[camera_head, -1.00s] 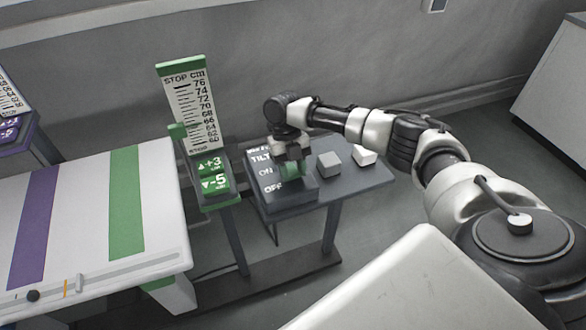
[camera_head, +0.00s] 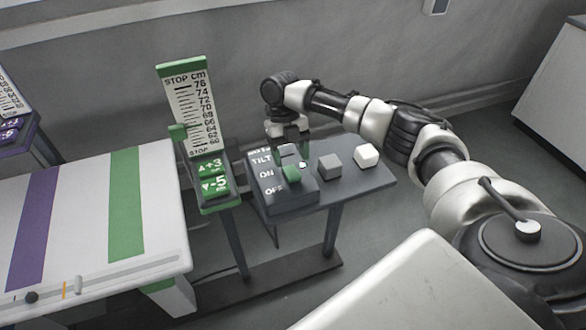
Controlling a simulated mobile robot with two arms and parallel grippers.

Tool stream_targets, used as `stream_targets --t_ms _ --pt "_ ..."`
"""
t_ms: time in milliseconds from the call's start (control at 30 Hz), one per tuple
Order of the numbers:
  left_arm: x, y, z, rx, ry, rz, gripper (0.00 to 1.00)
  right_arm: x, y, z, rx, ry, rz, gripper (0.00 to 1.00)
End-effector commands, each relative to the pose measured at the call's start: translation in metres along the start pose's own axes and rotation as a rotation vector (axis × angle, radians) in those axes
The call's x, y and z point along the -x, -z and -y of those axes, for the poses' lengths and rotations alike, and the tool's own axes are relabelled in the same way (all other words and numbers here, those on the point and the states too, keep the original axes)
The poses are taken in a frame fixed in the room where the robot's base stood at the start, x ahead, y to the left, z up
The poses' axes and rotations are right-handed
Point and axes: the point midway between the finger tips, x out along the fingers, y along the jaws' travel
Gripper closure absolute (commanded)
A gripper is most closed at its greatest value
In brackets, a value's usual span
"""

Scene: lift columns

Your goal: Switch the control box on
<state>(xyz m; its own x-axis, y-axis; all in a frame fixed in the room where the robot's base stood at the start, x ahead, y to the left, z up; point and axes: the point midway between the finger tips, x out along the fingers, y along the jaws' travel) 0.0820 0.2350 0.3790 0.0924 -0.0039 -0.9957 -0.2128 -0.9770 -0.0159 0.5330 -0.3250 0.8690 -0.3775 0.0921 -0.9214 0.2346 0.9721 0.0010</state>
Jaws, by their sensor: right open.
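The dark grey control box (camera_head: 298,198) sits on the left part of a small grey stand. White labels on its top read TILT, ON and OFF. A green switch handle (camera_head: 291,174) stands on the box, roughly level with the ON label; its exact setting is hard to tell. My right gripper (camera_head: 290,152) is open and empty. It points down just above and behind the handle, partly covering the back of the box. My left gripper is not in view.
A grey cube (camera_head: 329,166) and a white block (camera_head: 367,155) sit on the stand (camera_head: 345,186) right of the box. A green-framed height scale (camera_head: 187,105) with +3 and -5 buttons stands at left. A white table (camera_head: 70,225) with purple and green stripes is further left.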

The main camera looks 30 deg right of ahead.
Motion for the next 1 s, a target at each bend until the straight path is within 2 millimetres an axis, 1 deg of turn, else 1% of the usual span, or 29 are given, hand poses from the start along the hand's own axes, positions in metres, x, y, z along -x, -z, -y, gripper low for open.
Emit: stream_targets --t_ms 33,100,200,333,500,1000 --pt "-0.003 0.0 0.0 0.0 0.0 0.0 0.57 0.011 -0.001 0.0 0.0 -0.001 0.003 0.36" --pt "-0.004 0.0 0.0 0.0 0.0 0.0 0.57 0.025 -0.001 -0.001 0.0 -0.002 0.003 0.36" --pt "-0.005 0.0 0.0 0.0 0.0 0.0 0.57 0.041 -0.001 -0.001 0.0 -0.001 0.002 0.36" --pt "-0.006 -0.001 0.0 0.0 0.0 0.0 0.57 0.055 -0.001 0.0 0.0 -0.001 0.001 0.36" --pt "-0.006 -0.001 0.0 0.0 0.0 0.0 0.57 0.061 0.0 0.0 -0.001 0.001 -0.001 0.36" --pt "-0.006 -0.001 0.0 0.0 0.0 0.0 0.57 0.06 0.0 0.0 0.0 0.001 -0.001 0.36"
